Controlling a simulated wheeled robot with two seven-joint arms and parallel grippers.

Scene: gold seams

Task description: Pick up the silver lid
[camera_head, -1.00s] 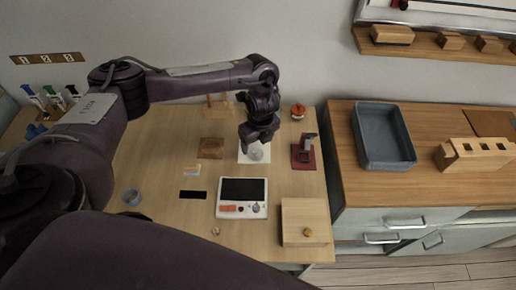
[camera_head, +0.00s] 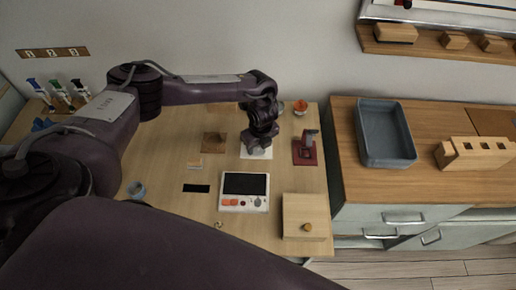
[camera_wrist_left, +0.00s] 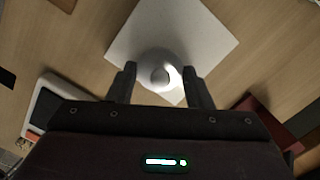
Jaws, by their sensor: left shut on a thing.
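The silver lid (camera_wrist_left: 160,70) is round and shiny with a knob in the middle. It shows between my left gripper's fingers in the left wrist view, over a white square mat (camera_wrist_left: 205,35). My left gripper (camera_head: 257,149) is shut on it above the mat, which also shows in the head view (camera_head: 247,155). In the head view the gripper hides most of the lid. I cannot tell how far the lid is above the mat. My right gripper is not in view.
A white device with a dark screen (camera_head: 245,186) lies in front of the mat. A red stand (camera_head: 304,155) is to the right, a brown square (camera_head: 214,142) to the left. A light wooden box (camera_head: 304,207) stands front right. A grey bin (camera_head: 385,134) is on the right counter.

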